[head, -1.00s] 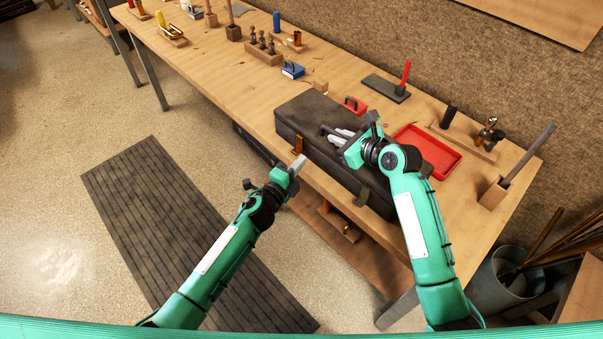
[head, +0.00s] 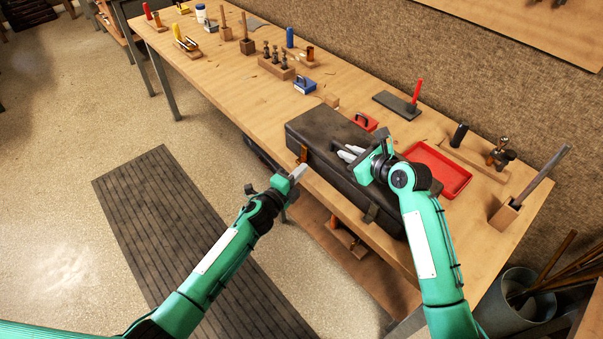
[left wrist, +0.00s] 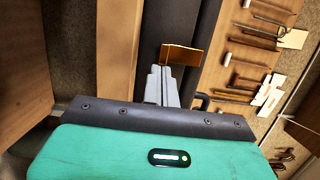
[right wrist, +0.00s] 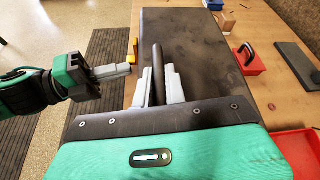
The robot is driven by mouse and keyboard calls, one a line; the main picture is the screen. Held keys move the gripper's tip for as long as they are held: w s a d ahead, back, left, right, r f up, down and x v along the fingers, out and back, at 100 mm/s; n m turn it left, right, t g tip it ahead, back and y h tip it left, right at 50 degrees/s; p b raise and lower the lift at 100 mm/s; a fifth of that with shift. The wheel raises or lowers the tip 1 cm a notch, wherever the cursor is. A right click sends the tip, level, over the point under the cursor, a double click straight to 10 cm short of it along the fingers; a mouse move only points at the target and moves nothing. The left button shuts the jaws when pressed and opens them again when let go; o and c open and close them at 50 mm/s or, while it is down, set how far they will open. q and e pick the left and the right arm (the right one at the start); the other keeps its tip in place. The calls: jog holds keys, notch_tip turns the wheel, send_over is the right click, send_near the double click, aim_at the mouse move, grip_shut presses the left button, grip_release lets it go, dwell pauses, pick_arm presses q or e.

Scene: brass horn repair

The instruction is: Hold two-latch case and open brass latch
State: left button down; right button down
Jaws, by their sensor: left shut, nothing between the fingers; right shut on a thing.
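A black two-latch case (head: 335,135) lies on the wooden bench near its front edge. My right gripper (head: 350,155) is shut on the case's dark handle, which shows between its fingers in the right wrist view (right wrist: 157,70). A brass latch (head: 303,154) sits on the case's front side; it shows large in the left wrist view (left wrist: 184,55). A second, darker latch (head: 371,213) is farther right on the front. My left gripper (head: 299,171) is shut and empty, its fingertips just below the brass latch; contact cannot be told.
A blue block (head: 305,85) and several tools stand farther along the bench. A dark slatted mat (head: 180,220) covers the floor in front, and a bucket (head: 520,300) stands at right.

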pick_arm(q)
jog(key=shift+a, duration=0.1)
jog(key=s+d, duration=0.2)
jog(key=shift+s+d, duration=0.3)
jog(key=v, duration=1)
jog(key=shift+s+d, duration=0.15)
jog(key=shift+d, duration=0.05)
pick_arm(e)
jog(key=c, duration=1.4)
grip_release()
jog(key=shift+o, duration=0.2)
